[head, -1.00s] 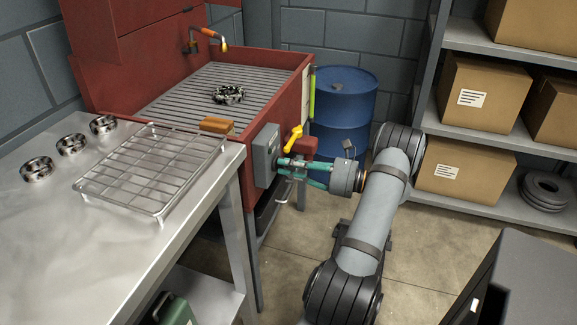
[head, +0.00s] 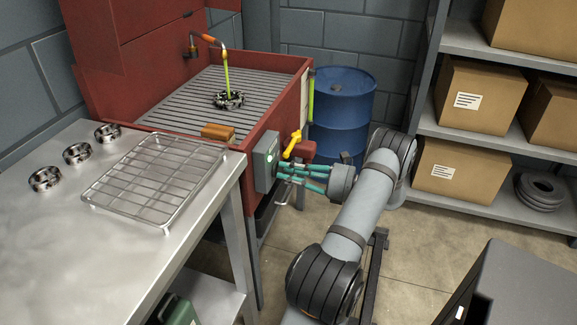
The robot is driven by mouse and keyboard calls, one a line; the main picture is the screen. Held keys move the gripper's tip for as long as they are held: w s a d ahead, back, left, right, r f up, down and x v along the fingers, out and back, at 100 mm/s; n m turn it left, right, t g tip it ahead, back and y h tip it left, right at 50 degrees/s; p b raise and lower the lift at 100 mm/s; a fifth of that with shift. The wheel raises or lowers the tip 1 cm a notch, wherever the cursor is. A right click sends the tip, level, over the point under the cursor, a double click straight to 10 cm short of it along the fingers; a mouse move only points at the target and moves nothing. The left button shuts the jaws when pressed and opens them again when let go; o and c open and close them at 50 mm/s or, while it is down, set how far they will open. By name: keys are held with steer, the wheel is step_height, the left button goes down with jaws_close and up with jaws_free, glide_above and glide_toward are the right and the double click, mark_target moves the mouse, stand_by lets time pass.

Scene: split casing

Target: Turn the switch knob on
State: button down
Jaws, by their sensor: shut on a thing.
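The grey switch box (head: 264,166) is mounted on the outer side of the red wash basin. A small green light glows on its face. My gripper (head: 284,172), with teal fingers, reaches in from the right and is shut on the switch knob at the front of the box. The fingers hide the knob, so I cannot see its angle. Yellow-green fluid (head: 227,78) streams from the spout (head: 210,40) onto a dark metal ring (head: 229,99) on the basin's slatted bed.
A yellow lever (head: 293,144) on a red block sits just above my gripper. A blue drum (head: 342,112) stands behind. A steel table (head: 90,250) with a wire rack (head: 155,182) and several metal rings is at left. Shelves with boxes (head: 480,97) stand at right.

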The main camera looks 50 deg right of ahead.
steer(key=m+p, duration=0.2)
steer(key=m, duration=0.3)
steer(key=shift+d+m, duration=0.15)
steer(key=shift+m, duration=0.25)
stand_by(0.3)
steer(key=c, duration=1.6)
jaws_free()
steer(key=shift+c, duration=0.2)
steer(key=v, duration=1.2)
steer(key=shift+w, duration=0.15)
steer(key=x, duration=1.1)
steer(key=shift+w, duration=0.4)
